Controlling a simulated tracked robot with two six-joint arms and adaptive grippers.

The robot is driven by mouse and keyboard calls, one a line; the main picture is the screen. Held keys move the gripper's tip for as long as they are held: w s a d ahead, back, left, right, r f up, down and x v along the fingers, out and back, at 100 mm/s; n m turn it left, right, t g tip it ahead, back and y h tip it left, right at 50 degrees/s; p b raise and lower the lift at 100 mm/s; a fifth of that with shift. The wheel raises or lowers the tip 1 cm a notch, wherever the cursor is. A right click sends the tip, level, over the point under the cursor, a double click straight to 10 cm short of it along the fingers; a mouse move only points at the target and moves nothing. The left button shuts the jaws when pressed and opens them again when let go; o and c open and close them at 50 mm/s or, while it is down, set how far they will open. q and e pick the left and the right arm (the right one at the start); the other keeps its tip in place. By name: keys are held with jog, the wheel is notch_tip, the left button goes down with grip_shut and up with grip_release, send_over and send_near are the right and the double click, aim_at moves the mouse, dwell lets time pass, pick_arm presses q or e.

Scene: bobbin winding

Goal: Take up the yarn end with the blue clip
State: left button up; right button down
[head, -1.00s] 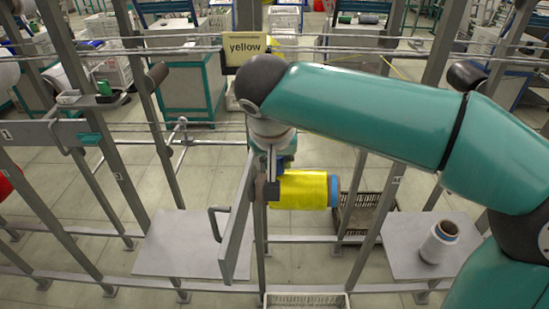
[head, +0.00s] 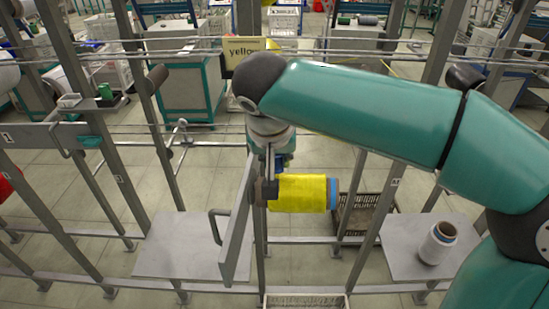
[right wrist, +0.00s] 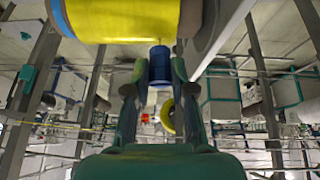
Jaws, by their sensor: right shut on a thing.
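My right gripper (right wrist: 158,65) is shut on the blue clip (right wrist: 159,68), which stands between its fingertips in the right wrist view. In the head view the gripper (head: 268,170) points down beside the yellow bobbin (head: 298,193), at the top of the grey plate with a handle. The bobbin has a blue end and lies sideways; it also fills the top left of the right wrist view (right wrist: 125,20). A thin yellow line rises near the clip there; I cannot tell whether the clip holds it. My left gripper is not in view.
A sign reading "yellow" (head: 243,48) stands behind my right arm. Grey frame posts and rails surround the bobbin. The left grey shelf (head: 180,250) is bare.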

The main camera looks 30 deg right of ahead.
jog(key=shift+w+a+r+p, duration=0.15)
jog(key=shift+r+p, duration=1.35)
jog(key=shift+r, duration=0.65)
